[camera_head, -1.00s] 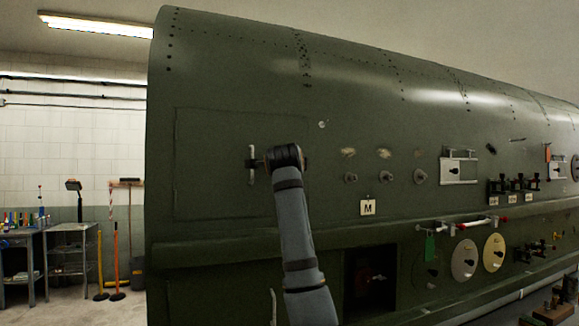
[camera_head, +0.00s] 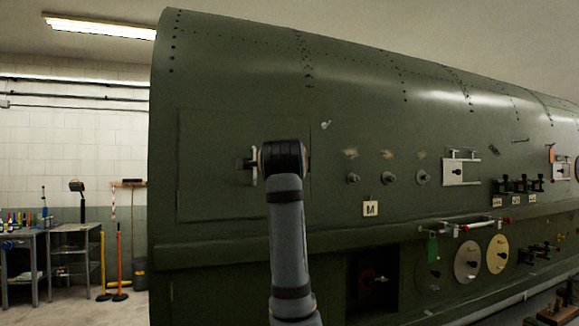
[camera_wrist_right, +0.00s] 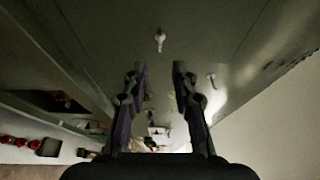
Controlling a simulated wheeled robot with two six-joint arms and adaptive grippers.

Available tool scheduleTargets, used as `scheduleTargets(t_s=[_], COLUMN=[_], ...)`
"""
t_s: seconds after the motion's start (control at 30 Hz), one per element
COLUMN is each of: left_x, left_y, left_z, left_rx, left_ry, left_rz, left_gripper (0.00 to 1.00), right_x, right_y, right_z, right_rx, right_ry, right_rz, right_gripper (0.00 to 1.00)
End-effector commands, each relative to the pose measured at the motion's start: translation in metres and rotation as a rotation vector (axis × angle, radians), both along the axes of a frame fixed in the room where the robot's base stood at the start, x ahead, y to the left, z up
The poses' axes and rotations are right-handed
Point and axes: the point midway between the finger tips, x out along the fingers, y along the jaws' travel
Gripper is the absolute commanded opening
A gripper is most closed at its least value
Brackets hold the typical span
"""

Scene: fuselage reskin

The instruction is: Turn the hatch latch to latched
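The hatch is a green panel (camera_head: 215,190) outlined by a thin seam on the left part of the fuselage. A pale latch handle (camera_head: 254,174) stands upright near its right side in the head view, partly beside my wrist. My right arm comes up from below, and its wrist covers part of the hatch. In the right wrist view a pale latch (camera_wrist_right: 160,40) sits on the green skin, just beyond and between the fingertips. My right gripper (camera_wrist_right: 159,70) is open, with nothing between its fingers. Contact with the latch is not visible. My left gripper is not in view.
A small pale fitting (camera_head: 326,125) is right of the hatch. Several round knobs (camera_head: 388,178), an M placard (camera_head: 370,208) and a dark recess (camera_head: 371,285) lie further right. A lower ledge (camera_head: 230,250) runs along the fuselage. Workbenches (camera_head: 75,255) stand at far left.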

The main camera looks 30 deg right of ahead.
Motion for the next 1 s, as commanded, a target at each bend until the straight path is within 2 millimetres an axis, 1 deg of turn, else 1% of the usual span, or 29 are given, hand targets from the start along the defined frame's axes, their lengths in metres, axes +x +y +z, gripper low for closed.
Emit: scheduleTargets(t_s=[0.03,0.1,0.23,0.77,0.83,0.87,0.93,0.97,1.0], left_x=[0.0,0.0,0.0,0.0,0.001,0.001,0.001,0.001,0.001], left_y=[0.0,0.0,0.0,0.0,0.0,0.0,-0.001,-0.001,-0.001], left_z=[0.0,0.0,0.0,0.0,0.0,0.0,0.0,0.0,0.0], left_rx=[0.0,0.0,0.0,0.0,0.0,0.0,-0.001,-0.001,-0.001], left_ry=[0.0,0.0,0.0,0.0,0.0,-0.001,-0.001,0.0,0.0], left_rz=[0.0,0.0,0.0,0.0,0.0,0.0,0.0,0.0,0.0], left_gripper=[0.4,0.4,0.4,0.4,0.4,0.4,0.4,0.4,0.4], right_x=[-0.007,-0.016,-0.025,-0.026,-0.022,-0.018,-0.004,0.003,0.012], right_y=[0.006,0.013,0.018,0.019,0.02,0.02,0.022,0.024,0.026], right_z=[0.0,0.0,0.0,-0.001,-0.01,-0.019,-0.054,-0.075,-0.107], right_rx=[0.0,0.0,0.001,0.0,-0.012,-0.023,-0.068,-0.095,-0.139], right_ry=[-0.001,-0.001,0.001,0.003,0.025,0.046,0.127,0.175,0.249], right_rz=[0.002,0.002,0.001,-0.001,0.004,0.009,0.03,0.043,0.066], right_gripper=[0.27,0.27,0.27,0.27,0.27,0.27,0.27,0.27,0.27])
